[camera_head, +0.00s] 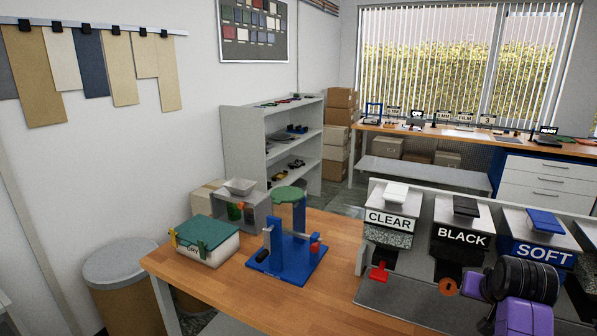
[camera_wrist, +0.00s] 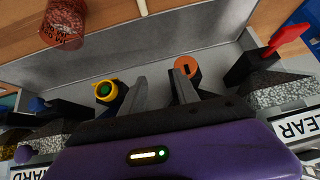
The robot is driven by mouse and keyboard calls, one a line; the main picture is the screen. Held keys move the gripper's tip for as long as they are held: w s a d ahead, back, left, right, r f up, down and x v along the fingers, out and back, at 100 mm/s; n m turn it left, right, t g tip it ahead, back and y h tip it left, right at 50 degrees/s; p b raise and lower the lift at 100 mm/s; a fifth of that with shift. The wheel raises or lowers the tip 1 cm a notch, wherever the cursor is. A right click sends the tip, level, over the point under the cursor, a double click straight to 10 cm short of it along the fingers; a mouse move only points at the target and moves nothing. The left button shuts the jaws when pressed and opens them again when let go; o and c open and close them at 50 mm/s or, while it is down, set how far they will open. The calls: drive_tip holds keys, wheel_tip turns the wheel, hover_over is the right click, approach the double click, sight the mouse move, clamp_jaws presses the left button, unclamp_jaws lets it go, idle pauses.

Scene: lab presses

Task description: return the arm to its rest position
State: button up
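My gripper (camera_wrist: 160,85) shows in the wrist view as a purple body with two dark fingers. The fingers stand apart with nothing between them, over the grey tray (camera_wrist: 215,58) of the press bench. In the head view, the purple and black end of my arm (camera_head: 527,316) is at the lower right, in front of the presses labelled BLACK (camera_head: 461,237) and SOFT (camera_head: 544,252). It hides part of the bench there. The fingertips are hard to make out in the head view.
An orange disc (camera_wrist: 187,67) and a yellow ring with a green centre (camera_wrist: 107,91) lie close by the fingers. A red speckled cup (camera_wrist: 64,24) stands beyond. The CLEAR press (camera_head: 391,219) has a red lever (camera_head: 378,272). A blue stand (camera_head: 290,258) and a green-lidded box (camera_head: 207,240) are farther left.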

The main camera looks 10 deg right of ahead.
drive_tip(key=s+a+f+n+t+b, duration=0.2)
drive_tip(key=s+a+n+t, duration=0.6)
drive_tip(key=s+a, duration=1.1)
drive_tip(key=s+a+f+y, duration=0.1)
drive_tip(key=s+a, duration=0.2)
drive_tip(key=s, duration=0.5)
drive_tip(key=s+a+f+y+b, duration=0.1)
drive_tip(key=s+a, duration=0.2)
drive_tip(key=s, duration=0.6)
drive_tip(key=s+a+f+m+y+b, duration=0.1)
drive_tip(key=s+a+y, duration=0.1)
drive_tip(key=s, duration=0.7)
drive_tip(key=shift+a, duration=0.5)
